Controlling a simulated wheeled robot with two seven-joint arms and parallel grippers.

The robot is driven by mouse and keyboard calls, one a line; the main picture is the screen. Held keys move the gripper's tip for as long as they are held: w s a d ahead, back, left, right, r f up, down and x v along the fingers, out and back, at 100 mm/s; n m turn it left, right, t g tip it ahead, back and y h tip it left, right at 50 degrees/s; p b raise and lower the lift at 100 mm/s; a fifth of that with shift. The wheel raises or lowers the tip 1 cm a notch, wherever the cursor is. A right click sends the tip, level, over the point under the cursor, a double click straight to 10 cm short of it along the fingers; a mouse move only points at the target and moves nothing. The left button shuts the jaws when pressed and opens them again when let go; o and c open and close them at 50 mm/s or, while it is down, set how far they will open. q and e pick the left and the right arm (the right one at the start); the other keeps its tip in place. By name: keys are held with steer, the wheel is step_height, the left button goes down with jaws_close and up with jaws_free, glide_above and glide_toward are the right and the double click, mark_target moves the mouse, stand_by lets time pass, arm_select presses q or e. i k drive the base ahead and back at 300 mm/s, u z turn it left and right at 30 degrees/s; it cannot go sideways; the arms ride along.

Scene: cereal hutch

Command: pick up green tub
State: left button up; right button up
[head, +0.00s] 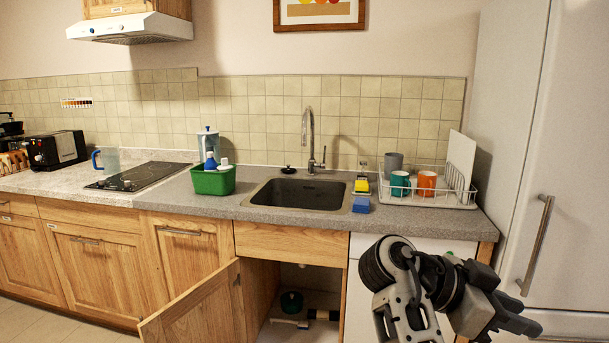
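The green tub (214,181) stands upright on the grey counter, left of the sink, with bottles in it, one with a blue top and one with a white cap. My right gripper (523,318) is at the lower right, in front of the counter and far from the tub. Its fingers are dark and seen at an angle, so I cannot tell whether they are open or shut. My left gripper is not in view.
The sink (299,194) has a tall tap (310,140). A sponge (361,205) and a dish rack (440,196) with mugs are to its right. A clear-sided pitcher (208,142) stands behind the tub. A cabinet door (197,312) hangs open below.

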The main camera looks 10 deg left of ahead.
mark_target(219, 184)
steer(key=i, duration=0.85)
steer(key=u, duration=2.65)
steer(key=i, duration=3.65)
steer(key=z, duration=2.8)
steer(key=i, duration=1)
steer(key=z, duration=0.05)
